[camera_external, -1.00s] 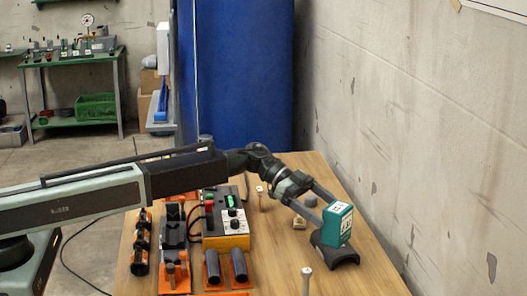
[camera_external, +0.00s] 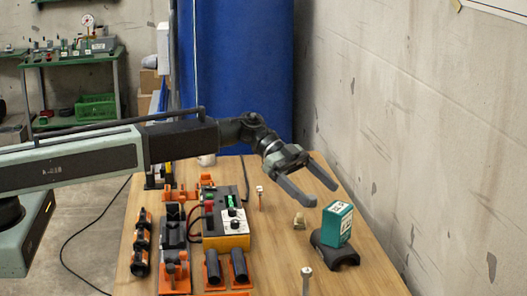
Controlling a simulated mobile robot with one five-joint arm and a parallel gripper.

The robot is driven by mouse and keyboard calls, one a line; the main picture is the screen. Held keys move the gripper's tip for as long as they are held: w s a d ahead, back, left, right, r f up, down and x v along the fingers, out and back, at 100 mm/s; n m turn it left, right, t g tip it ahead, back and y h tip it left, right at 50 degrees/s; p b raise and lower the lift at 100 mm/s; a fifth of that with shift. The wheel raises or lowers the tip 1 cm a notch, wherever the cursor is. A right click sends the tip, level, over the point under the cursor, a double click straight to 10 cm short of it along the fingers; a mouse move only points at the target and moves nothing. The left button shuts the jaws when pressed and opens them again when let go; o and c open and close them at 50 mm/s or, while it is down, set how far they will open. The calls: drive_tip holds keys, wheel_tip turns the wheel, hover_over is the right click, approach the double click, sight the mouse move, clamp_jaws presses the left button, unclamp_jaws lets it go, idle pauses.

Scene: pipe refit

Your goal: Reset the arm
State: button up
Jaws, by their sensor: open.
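My gripper (camera_external: 322,195) is open and empty. It hangs above the wooden table, up and to the left of a teal box with a white label (camera_external: 337,224). The box sits in a dark curved holder (camera_external: 335,256) at the table's right side, and there is a visible gap between it and my fingers. My arm reaches in from the left, across the upper part of the table.
A yellow and black control unit (camera_external: 227,222) stands mid-table. Dark pipes on orange mounts (camera_external: 226,268) and other fixtures fill the left part. A pale-topped peg (camera_external: 306,280) stands in front. A wall (camera_external: 430,130) bounds the right side; a blue drum (camera_external: 245,70) stands behind.

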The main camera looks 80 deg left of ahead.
drive_tip(key=s+d+r+g+y+p, duration=0.2)
drive_tip(key=s+d+r+g+p, duration=0.1)
drive_tip(key=s+d+p, duration=0.35)
drive_tip(key=s+d+r+g+y+p, duration=0.25)
drive_tip(key=s+d+p, duration=0.25)
drive_tip(key=s+d, duration=0.25)
drive_tip(key=s+a+f+n+g+y+p, duration=0.1)
drive_tip(key=s+a+f+n+g+y, duration=0.1)
drive_tip(key=s+a+n+y, duration=0.4)
drive_tip(key=shift+s+a+n+p, duration=0.4)
drive_tip(key=shift+s+a+n, duration=1.55)
drive_tip(key=shift+s+n, duration=0.55)
drive_tip(key=shift+s+f+g, duration=0.1)
drive_tip(key=shift+g, duration=0.15)
